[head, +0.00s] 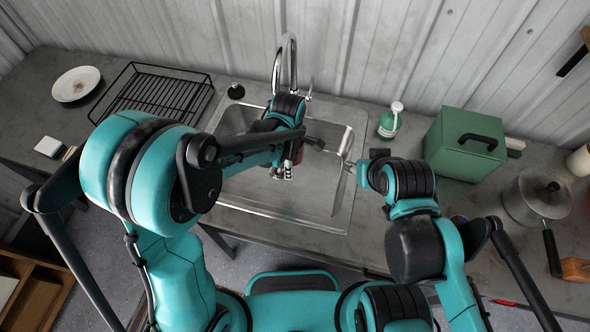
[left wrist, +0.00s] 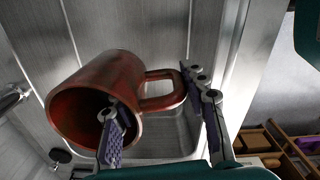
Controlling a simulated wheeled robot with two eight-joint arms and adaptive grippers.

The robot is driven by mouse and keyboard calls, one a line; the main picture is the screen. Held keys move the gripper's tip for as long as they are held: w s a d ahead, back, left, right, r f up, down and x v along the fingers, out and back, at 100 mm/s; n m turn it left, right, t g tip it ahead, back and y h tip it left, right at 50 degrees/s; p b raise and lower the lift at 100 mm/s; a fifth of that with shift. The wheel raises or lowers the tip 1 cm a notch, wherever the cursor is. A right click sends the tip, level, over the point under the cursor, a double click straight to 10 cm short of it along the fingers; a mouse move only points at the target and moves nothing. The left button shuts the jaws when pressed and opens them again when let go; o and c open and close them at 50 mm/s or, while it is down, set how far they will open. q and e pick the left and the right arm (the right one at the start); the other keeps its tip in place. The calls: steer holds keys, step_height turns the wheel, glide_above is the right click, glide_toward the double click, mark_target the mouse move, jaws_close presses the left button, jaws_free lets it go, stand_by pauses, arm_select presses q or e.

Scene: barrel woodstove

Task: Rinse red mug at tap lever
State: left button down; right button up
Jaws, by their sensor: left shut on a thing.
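The red mug (left wrist: 110,85) shows large in the left wrist view, tilted, with its open mouth toward the lower left and its handle to the right. My left gripper (left wrist: 165,128) is shut on it, one finger at the mouth and the other beyond the handle. In the head view my left gripper (head: 300,150) is over the sink (head: 325,207), and my arm hides most of the mug. The chrome tap (head: 290,55) rises behind the gripper, with its lever (head: 309,90) to the right of the spout. My right gripper (head: 373,160) is by the sink's right rim; its fingers are unclear.
A wire rack (head: 160,95) and a plate (head: 76,84) are left of the sink. A soap bottle (head: 390,120), a green box (head: 465,143) and a lidded pot (head: 537,200) stand to the right. A black stopper (head: 236,91) sits at the sink's back left corner.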

arm_select(q)
steer(key=w+a, duration=0.1)
steer(key=w, duration=0.2)
steer(key=w+a+f, duration=0.1)
steer(key=shift+w+a+f+b, duration=0.1)
steer(key=shift+w+a+b, duration=0.2)
steer(key=shift+w, duration=0.05)
steer(key=shift+w+a+f+b, duration=0.2)
steer(key=shift+w+a, duration=0.2)
steer(key=shift+w, duration=0.25)
steer(key=shift+w+a+f+b, duration=0.1)
steer(key=shift+w+a+b, duration=0.2)
steer(key=shift+w, duration=0.35)
